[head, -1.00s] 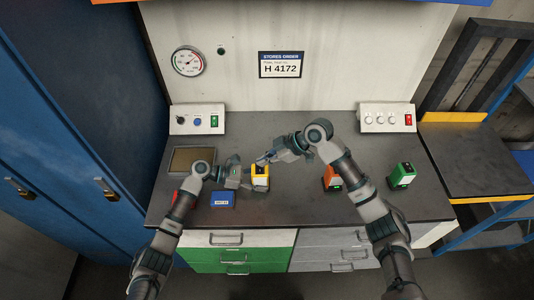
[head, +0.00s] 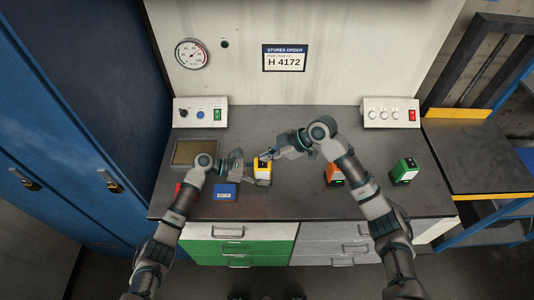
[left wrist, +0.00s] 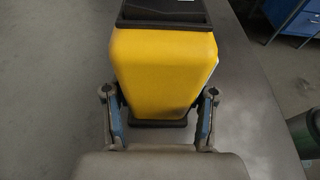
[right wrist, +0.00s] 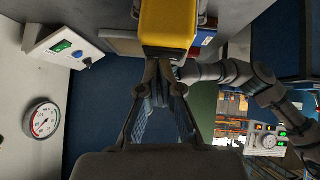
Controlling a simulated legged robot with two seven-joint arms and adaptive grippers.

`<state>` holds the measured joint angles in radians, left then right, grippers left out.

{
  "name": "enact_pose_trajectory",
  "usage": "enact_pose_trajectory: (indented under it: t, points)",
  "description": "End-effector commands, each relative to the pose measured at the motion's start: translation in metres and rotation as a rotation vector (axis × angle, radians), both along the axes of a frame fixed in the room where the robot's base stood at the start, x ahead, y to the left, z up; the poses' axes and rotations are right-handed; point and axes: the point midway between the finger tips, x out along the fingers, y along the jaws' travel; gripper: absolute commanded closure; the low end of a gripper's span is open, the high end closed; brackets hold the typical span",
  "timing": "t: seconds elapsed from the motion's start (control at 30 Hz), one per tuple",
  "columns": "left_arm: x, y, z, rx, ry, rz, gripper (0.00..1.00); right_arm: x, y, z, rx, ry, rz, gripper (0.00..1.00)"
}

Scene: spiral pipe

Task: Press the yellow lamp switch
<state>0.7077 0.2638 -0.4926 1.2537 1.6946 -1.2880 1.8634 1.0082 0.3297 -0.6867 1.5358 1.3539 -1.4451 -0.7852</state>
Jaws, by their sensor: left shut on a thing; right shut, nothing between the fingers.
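The yellow lamp (head: 263,174) stands on the dark bench top, left of the middle, with a black top. My left gripper (head: 246,172) is shut on it from the left; in the left wrist view the fingers (left wrist: 161,118) hold both sides of the yellow body (left wrist: 163,70). My right gripper (head: 266,157) is shut and empty, its tips close to the lamp's top. In the right wrist view the closed fingers (right wrist: 160,72) end at the edge of the yellow lamp (right wrist: 168,22). I cannot tell whether they touch it. The switch itself is not clearly visible.
A blue lamp (head: 226,191) and a red one (head: 186,190) are near my left arm. An orange lamp (head: 334,176) sits by my right arm, a green one (head: 404,171) farther right. A shallow tray (head: 196,151) and two switch boxes are behind.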

Motion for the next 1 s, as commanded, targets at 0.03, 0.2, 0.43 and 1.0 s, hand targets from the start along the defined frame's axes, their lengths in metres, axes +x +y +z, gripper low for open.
enact_pose_trajectory:
  t: [0.03, 0.2, 0.43, 1.0]
  points:
    - [0.001, 0.000, 0.000, -0.002, 0.000, 0.004, 0.63, -0.005, 0.000, -0.005, -0.008, 0.011, 0.005, 1.00]
    - [0.002, 0.001, 0.001, -0.002, -0.001, 0.005, 0.63, -0.008, 0.000, -0.005, -0.008, 0.011, 0.005, 1.00]
    - [0.002, 0.001, 0.001, -0.002, -0.002, 0.006, 0.63, -0.008, 0.000, -0.004, -0.007, 0.011, 0.005, 1.00]
    - [0.001, 0.001, 0.001, -0.001, -0.001, 0.005, 0.63, -0.017, -0.044, 0.082, -0.002, 0.004, 0.001, 1.00]
